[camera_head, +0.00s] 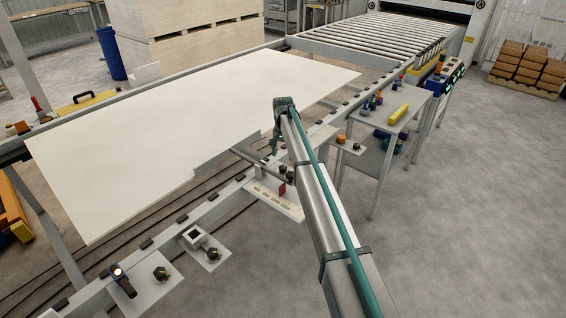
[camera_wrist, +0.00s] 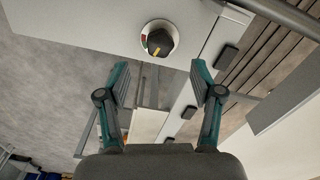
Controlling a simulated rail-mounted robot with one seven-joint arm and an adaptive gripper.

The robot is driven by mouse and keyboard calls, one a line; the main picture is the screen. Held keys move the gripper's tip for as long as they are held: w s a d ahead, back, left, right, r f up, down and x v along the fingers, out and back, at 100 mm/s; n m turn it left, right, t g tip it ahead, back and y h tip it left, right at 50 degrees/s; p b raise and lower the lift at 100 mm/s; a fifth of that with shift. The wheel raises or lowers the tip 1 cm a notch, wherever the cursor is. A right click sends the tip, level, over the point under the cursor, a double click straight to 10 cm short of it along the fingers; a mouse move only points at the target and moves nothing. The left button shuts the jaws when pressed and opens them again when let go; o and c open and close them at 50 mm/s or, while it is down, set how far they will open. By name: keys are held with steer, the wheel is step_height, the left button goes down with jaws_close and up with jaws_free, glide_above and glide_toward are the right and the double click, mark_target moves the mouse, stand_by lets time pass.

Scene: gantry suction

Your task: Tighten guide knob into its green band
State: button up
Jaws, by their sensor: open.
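The guide knob (camera_wrist: 160,40) is dark with a yellow pointer line. It sits on a round white dial with red and green marks, on a pale plate (camera_wrist: 105,18), at the top middle of the wrist view. The pointer lies over part of the dial; I cannot tell exactly which band it meets. My gripper (camera_wrist: 160,72) is open and empty, its two teal fingers apart. The knob appears beyond the fingertips, between their lines, and not touched. In the head view my gripper (camera_head: 273,148) hangs near the rail's plates, mostly small and partly hidden by my arm.
A large white board (camera_head: 190,130) lies on the conveyor frame. Other knobs stand on rail plates, one at the front (camera_head: 160,272). The floor at right is clear.

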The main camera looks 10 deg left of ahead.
mark_target(283, 167)
step_height(283, 167, up, 6)
steer(key=shift+f, duration=0.15)
stand_by(0.3)
step_height(283, 167, down, 12)
steer(key=n+p, duration=0.4)
steer(key=n, duration=0.9)
steer(key=shift+n, duration=0.3)
